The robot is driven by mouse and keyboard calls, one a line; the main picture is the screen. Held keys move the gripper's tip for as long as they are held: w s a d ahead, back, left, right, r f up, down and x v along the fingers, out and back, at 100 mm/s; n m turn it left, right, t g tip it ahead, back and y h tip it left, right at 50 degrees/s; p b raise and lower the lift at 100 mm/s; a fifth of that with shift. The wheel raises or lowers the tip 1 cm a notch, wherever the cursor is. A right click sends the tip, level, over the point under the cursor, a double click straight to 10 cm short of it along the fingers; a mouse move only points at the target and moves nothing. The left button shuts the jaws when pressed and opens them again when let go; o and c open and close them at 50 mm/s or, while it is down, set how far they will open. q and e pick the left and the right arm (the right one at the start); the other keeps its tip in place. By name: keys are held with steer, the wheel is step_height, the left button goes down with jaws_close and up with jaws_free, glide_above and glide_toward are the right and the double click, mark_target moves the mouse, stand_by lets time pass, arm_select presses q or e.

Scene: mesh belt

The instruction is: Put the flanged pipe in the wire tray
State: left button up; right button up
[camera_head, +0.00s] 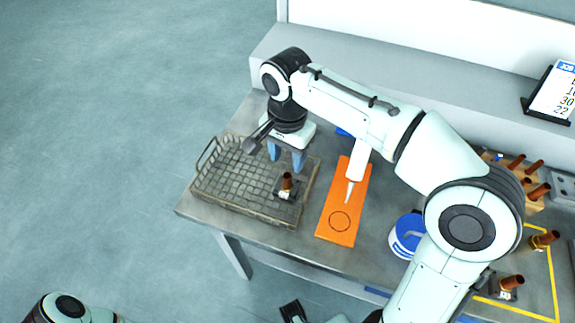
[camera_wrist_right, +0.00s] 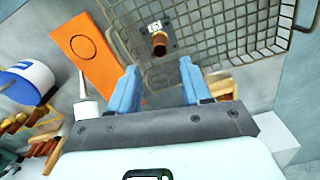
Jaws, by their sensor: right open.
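The flanged pipe (camera_head: 287,183), a short copper-brown tube on a dark square flange, stands inside the wire tray (camera_head: 215,203), near its right side. The right wrist view shows the pipe (camera_wrist_right: 160,41) within the mesh walls of the tray (camera_wrist_right: 235,64), beyond my fingertips. My right gripper (camera_head: 286,157) points down over the tray. Its two blue fingers (camera_wrist_right: 160,88) are apart with nothing between them, clear of the pipe.
An orange board (camera_head: 335,220) with a circle mark lies right of the tray. A white and blue tub (camera_head: 404,237) stands further right. More brown pipes (camera_head: 542,239) stand at the right, around a yellow-taped area.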

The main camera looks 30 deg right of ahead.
mark_target(287, 176)
steer(key=shift+r+p, duration=0.3)
steer(key=shift+r, duration=1.5)
